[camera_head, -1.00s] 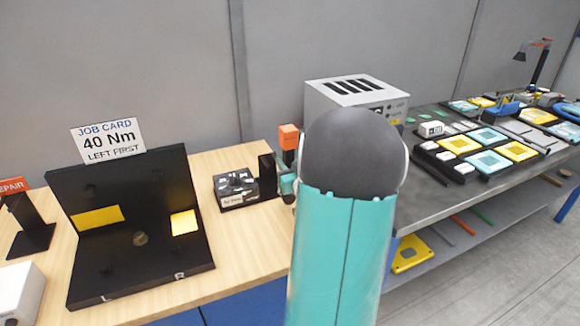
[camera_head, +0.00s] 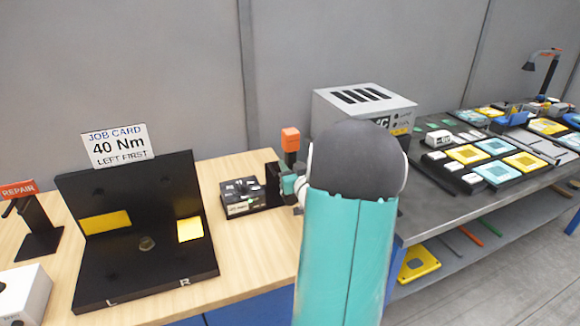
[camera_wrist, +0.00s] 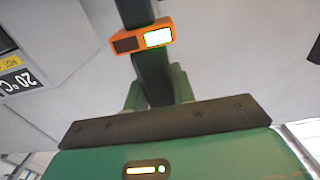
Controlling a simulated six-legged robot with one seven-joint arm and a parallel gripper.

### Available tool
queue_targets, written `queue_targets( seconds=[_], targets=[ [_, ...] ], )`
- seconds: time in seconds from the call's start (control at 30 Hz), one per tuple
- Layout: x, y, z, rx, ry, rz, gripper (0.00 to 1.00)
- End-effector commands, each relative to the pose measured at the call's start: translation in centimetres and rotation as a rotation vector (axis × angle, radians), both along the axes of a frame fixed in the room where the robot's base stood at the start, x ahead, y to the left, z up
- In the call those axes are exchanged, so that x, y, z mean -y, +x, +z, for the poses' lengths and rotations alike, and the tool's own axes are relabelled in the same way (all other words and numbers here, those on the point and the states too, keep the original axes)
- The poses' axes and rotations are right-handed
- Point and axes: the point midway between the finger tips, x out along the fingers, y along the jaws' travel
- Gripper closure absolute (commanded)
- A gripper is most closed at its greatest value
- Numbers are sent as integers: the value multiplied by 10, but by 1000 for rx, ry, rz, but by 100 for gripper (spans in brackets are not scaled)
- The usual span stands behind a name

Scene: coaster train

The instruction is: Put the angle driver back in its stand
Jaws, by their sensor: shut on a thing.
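The angle driver (camera_head: 291,140) has an orange head on a dark shaft and stands roughly upright. In the wrist view its orange head (camera_wrist: 142,37) shows a lit white window and a dark one. My gripper (camera_wrist: 158,92) is shut on the dark shaft below the head, a green finger on each side. In the head view my teal gripper (camera_head: 290,185) is partly hidden behind my arm, as is the driver's lower end. A black upright piece (camera_head: 272,184) stands close left of the gripper, at a small dark box; I cannot tell whether it is the stand.
A black fixture (camera_head: 140,278) with yellow pads and a 40 Nm job card (camera_head: 118,146) is on the wooden bench. A black holder (camera_head: 38,240) with a REPAIR sign stands left. A grey cabinet (camera_head: 350,108) is behind my arm. The grey bench right holds several coloured parts.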

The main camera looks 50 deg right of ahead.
Motion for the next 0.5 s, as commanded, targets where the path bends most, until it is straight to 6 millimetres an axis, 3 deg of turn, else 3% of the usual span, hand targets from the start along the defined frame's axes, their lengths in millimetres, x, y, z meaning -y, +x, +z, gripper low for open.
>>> queue_targets(
  seconds=[0.5],
  targets=[
    [7,11,3,5,-5,0,100]
  ],
)
